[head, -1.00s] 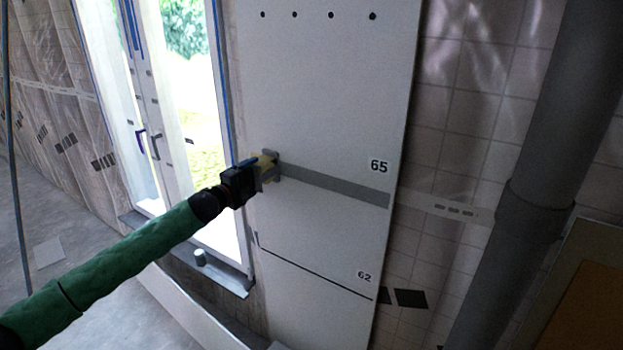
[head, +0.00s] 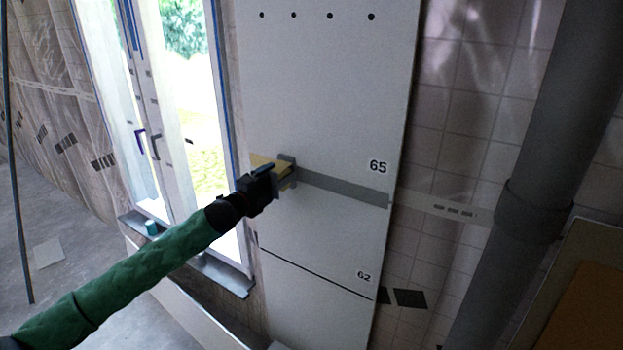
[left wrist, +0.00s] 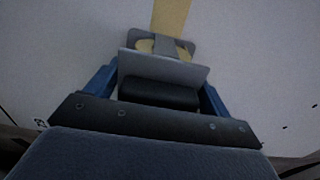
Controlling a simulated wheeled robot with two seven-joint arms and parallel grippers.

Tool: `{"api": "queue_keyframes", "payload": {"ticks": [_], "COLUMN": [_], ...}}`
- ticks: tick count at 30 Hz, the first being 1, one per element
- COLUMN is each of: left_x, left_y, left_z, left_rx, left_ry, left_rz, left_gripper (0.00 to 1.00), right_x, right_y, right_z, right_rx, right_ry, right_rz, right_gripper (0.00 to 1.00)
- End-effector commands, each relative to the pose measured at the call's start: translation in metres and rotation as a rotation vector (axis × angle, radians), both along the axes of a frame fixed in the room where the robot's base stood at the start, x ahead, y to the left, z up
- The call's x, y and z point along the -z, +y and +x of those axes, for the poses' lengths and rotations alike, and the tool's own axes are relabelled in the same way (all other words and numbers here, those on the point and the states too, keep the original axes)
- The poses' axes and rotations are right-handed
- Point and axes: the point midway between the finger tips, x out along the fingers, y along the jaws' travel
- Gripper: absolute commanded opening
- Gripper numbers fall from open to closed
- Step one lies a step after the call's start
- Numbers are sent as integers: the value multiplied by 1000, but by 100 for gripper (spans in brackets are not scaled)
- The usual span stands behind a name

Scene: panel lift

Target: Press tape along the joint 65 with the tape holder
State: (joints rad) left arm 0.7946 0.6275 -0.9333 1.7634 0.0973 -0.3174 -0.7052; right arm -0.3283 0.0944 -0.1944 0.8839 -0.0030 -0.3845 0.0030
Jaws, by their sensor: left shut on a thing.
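The white panel carries a grey band, joint 65 (head: 340,187), running right and slightly down below the printed "65" (head: 378,167). My left gripper (head: 276,178) is shut on the grey tape holder (head: 288,168), which is at the panel near the left part of the joint. In the left wrist view the tape holder (left wrist: 160,68) sits between the blue fingers, with yellowish round parts behind its plate. A tan tape strip (head: 262,160) shows left of the holder; it also shows in the left wrist view (left wrist: 170,15). Whether the holder touches the panel is unclear. My right gripper is not in view.
A lower joint (head: 315,280) is marked "62". A glazed door (head: 190,120) stands left of the panel. A thick grey pipe (head: 545,190) runs down the right over a tiled wall. The joint to the right of the holder is clear.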

Motion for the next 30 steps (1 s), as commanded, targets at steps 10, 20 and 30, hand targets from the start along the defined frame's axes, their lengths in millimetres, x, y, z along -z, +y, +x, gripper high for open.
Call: {"api": "queue_keyframes", "payload": {"ticks": [10,20,30], "left_x": [-1,-1,-2], "left_y": [-24,-47,-62], "left_z": [-17,-33,-43], "left_rx": [2,1,3], "left_ry": [0,0,-1], "left_rz": [-1,-2,-3], "left_gripper": [58,58,58], "right_x": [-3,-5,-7], "right_y": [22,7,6], "right_z": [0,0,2], "right_rx": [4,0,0], "right_ry": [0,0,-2], "right_rz": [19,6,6], "right_gripper": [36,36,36]}}
